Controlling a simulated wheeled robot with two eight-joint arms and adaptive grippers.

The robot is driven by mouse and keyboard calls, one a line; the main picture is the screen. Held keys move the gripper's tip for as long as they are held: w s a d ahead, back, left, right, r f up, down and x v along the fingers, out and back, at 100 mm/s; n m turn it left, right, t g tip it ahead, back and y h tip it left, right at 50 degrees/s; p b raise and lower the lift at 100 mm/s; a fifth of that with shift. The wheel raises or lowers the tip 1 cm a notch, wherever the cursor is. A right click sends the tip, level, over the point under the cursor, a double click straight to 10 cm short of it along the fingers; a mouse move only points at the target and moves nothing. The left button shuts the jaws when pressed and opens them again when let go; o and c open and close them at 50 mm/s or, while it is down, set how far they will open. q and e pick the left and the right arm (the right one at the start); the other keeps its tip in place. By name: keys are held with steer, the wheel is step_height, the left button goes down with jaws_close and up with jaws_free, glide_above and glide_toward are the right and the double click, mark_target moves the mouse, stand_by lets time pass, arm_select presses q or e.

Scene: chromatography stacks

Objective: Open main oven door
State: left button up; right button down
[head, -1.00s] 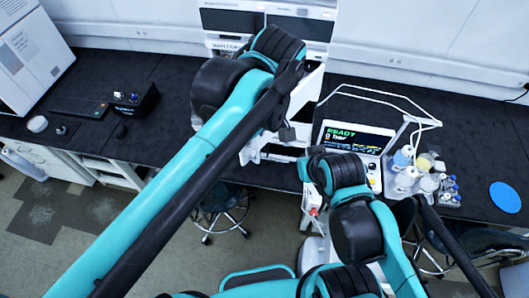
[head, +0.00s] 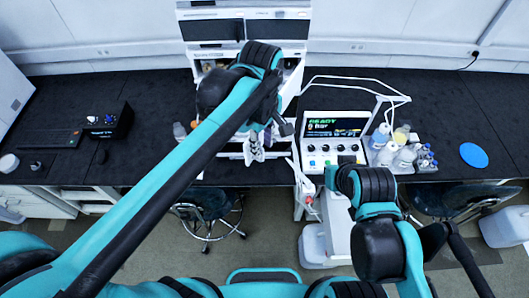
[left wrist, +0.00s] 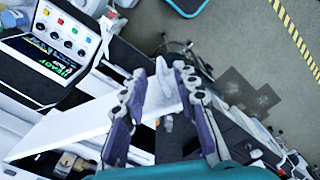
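The white instrument stack (head: 305,45) stands on the black bench, upper middle of the head view, with a cavity open in its front. My left arm hides much of it. A white panel (head: 276,156) juts out low at its front; it looks like the oven door, swung outward. In the left wrist view a white slab (left wrist: 75,125), likely the same door, passes between and behind my fingers. My left gripper (left wrist: 160,78) has its fingers spread, with its tips near the slab's end; contact is unclear. It shows in the head view (head: 254,146).
A unit with a READY display (head: 335,127) stands just right of the stack, with bottles in a tray (head: 425,168) beyond it. A black box (head: 108,120) sits at left. A stool (head: 208,205) stands under the bench. A blue disc (head: 473,155) lies at right.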

mark_target(262, 158)
arm_select(q)
step_height(262, 158, down, 5)
steer(key=shift+f, duration=0.1)
steer(key=shift+c, duration=0.3)
jaws_close()
